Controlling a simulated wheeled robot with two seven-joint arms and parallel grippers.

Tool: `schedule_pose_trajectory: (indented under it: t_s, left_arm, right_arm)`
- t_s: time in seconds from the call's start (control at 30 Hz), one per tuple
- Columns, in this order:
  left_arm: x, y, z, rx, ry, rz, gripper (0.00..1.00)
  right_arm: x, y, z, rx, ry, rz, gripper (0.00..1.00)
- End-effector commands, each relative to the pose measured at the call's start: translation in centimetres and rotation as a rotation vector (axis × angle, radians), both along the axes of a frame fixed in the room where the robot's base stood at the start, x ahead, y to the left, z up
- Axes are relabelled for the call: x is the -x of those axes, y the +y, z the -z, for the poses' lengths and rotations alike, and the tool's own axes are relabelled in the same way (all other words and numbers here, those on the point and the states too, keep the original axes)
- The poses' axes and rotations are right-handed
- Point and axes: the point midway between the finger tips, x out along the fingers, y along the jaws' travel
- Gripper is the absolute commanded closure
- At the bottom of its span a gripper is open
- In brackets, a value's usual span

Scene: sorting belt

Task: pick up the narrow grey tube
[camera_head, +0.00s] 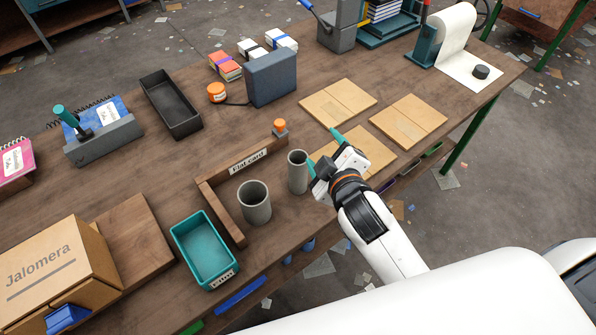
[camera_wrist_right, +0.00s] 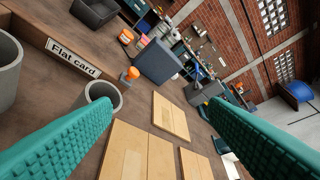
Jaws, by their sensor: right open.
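The narrow grey tube (camera_head: 297,172) stands upright on the wooden table, just right of a wider grey tube (camera_head: 254,203). My right gripper (camera_head: 323,150) is open and empty, just right of the narrow tube, its teal fingers pointing toward the table's far side. In the right wrist view the narrow tube (camera_wrist_right: 103,95) shows beyond the left finger, which hides its lower part. The wide tube (camera_wrist_right: 8,70) is cut off at that view's left edge. My left gripper is not in view.
A wooden corner frame labelled "Flat card" (camera_head: 215,203) borders the tubes. A teal tray (camera_head: 204,250) stands to the front left. Flat cardboard pieces (camera_head: 338,104) lie to the right. An orange-topped stamp (camera_head: 280,130) and a grey-blue box (camera_head: 271,78) stand behind.

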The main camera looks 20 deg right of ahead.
Motion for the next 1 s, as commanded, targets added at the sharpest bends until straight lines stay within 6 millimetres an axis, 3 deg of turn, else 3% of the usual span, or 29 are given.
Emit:
schedule_pose_trajectory:
  t_s: [0.1,0.2,0.3,0.4,0.47,0.53,0.6,0.67,0.7,0.77,0.83,0.9,1.0]
  left_arm:
    - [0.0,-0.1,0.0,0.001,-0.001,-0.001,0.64]
    - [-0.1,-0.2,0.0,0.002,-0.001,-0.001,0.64]
    - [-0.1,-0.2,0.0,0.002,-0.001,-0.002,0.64]
    - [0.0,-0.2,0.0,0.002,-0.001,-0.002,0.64]
    - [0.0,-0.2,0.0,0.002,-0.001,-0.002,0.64]
    - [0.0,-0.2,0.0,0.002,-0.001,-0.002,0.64]
    - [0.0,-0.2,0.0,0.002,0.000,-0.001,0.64]
    - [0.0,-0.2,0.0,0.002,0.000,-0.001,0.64]
    - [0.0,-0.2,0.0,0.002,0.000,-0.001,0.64]
    - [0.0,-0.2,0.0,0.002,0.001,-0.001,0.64]
    - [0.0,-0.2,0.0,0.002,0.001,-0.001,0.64]
    - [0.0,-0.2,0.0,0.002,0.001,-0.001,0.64]
    - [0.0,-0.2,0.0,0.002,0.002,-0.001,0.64]
  right_arm:
    - [-3.0,2.2,-5.4,0.202,-0.255,-0.114,0.31]
    - [-4.6,5.4,-10.5,0.426,-0.511,-0.228,0.31]
    - [-4.8,10.2,-15.7,0.729,-0.832,-0.365,0.31]
    - [-3.1,16.1,-18.6,1.095,-1.191,-0.519,0.31]
    - [-1.6,19.3,-18.8,1.322,-1.402,-0.616,0.31]
    - [-0.1,22.2,-17.3,1.586,-1.643,-0.739,0.31]
    - [0.9,23.7,-14.4,1.844,-1.870,-0.882,0.31]
    - [1.0,23.8,-11.4,2.052,-2.055,-1.032,0.31]
    - [0.7,23.1,-9.3,-1.992,1.981,1.053,0.31]
    - [-0.3,21.0,-6.4,-1.785,1.765,1.042,0.31]
    - [-1.9,17.6,-4.0,-1.562,1.544,1.050,0.31]
    - [-3.6,13.6,-2.8,-1.365,1.360,1.076,0.31]
    - [-5.4,8.4,-2.5,-1.146,1.169,1.129,0.31]
